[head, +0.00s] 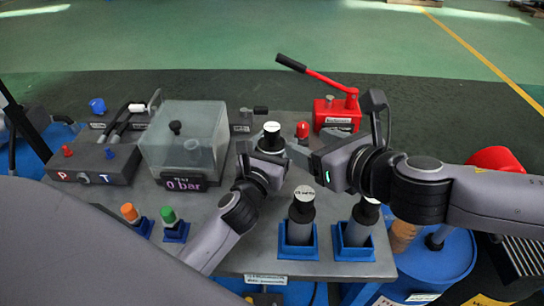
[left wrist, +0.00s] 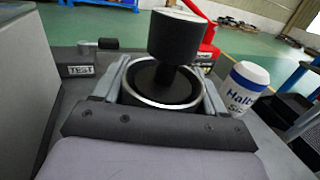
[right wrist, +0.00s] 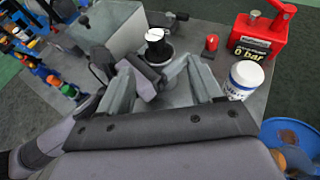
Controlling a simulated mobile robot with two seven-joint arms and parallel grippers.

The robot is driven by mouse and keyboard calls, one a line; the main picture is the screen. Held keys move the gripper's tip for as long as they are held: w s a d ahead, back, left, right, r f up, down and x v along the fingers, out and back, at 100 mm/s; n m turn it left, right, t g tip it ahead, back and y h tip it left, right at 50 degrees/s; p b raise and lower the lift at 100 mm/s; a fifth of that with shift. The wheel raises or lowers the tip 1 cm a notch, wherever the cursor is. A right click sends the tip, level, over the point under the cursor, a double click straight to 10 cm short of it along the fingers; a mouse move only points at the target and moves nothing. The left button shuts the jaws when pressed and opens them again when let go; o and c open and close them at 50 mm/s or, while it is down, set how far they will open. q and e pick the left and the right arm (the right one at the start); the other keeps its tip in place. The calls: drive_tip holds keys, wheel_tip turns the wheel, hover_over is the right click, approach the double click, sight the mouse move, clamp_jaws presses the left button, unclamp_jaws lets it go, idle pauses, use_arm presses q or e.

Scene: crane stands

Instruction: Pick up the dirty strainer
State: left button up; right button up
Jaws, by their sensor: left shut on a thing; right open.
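A black strainer-like part (head: 271,137) with a knob handle and a white label on top stands mid-table; I cannot read whether it is marked dirty. In the left wrist view its black handle (left wrist: 174,42) rises from a round body within a pale metal ring. My left gripper (head: 266,160) is shut around this part, one finger on each side. My right gripper (head: 312,158) is open and empty, just right of the left gripper. The part also shows beyond its fingers in the right wrist view (right wrist: 156,42). Two similar black parts (head: 301,205) (head: 363,212) stand in blue holders.
A clear box (head: 185,135) with a 0 bar display stands left. A red hand pump (head: 336,112) stands at the back right. A white labelled jar (right wrist: 244,78) stands right of the part. Orange and green-topped pieces (head: 130,213) sit front left. A blue drum (head: 440,262) is beyond the right edge.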

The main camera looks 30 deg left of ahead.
sight(276, 133)
drive_tip(key=x, duration=0.6)
drive_tip(key=shift+a+f, duration=0.2)
drive_tip(key=shift+a, duration=0.05)
drive_tip(key=shift+s+x, duration=0.15)
drive_tip(key=shift+x, duration=0.6)
drive_tip(key=shift+s+x, duration=0.15)
drive_tip(key=shift+x, duration=1.85)
drive_tip(key=shift+r, duration=0.1)
clamp_jaws()
